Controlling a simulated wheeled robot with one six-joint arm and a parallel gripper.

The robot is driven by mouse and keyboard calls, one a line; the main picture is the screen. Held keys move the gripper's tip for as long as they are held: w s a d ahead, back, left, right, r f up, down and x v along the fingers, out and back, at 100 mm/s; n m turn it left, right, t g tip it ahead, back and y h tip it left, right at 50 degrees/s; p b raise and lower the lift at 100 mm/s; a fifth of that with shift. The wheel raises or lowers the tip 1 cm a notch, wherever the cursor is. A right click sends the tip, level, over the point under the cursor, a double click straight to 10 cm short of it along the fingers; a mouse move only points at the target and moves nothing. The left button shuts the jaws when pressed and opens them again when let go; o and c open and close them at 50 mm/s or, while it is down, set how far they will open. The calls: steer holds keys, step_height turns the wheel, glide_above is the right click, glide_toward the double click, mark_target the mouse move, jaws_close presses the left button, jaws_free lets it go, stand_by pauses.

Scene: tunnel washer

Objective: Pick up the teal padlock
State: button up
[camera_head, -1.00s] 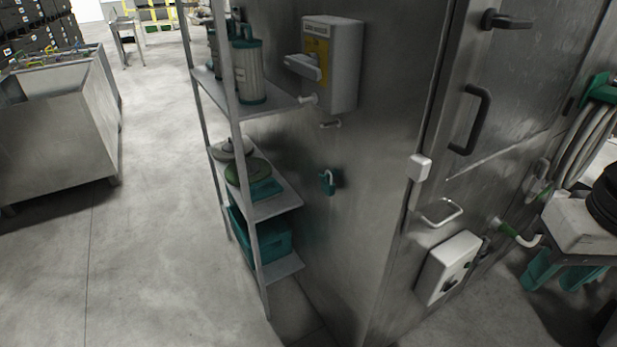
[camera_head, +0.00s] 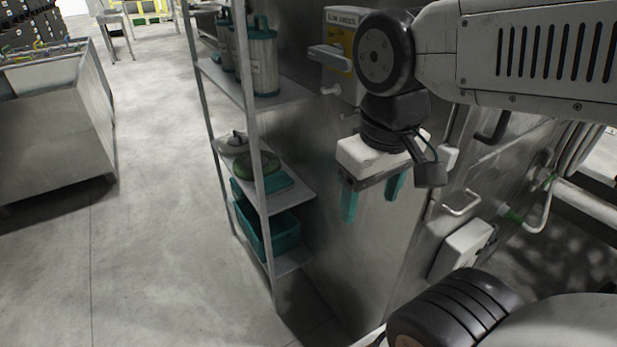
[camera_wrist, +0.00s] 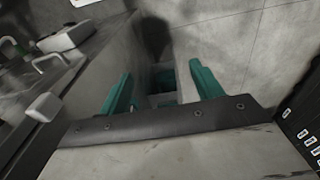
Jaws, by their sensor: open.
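My gripper (camera_head: 371,208) is open, with its two teal fingers pointing down in front of the steel side panel (camera_head: 335,255). The teal padlock cannot be made out in the head view now; my gripper covers the part of the panel around where it hung. In the wrist view my gripper (camera_wrist: 160,72) shows both fingers spread apart. Small dark and teal shapes lie beyond the gap between them, but I cannot tell whether the padlock is among them. Nothing is seen held.
A metal shelf rack (camera_head: 277,190) stands just left of the panel, with canisters (camera_head: 263,62) above and a teal bin (camera_head: 273,237) below. A handle (camera_head: 462,203) and control box (camera_head: 461,247) are at right.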

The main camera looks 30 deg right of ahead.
steer(key=w+d+f+n+g+h, duration=0.25)
steer(key=w+d+n+h, duration=0.2)
steer(key=w, duration=0.35)
steer(key=w+d+f+n+g+h, duration=0.1)
steer(key=w+d+f+n+h, duration=0.35)
steer(key=w, duration=0.35)
steer(key=w+f+n+t+h, duration=0.3)
steer(key=w+f+n, duration=0.6)
steer(key=w, duration=0.3)
steer(key=x, duration=0.8)
steer(key=shift+s+a+f, duration=0.2)
steer(key=shift+s+f, duration=0.1)
steer(key=shift+s, duration=0.1)
steer(key=c, duration=1.1)
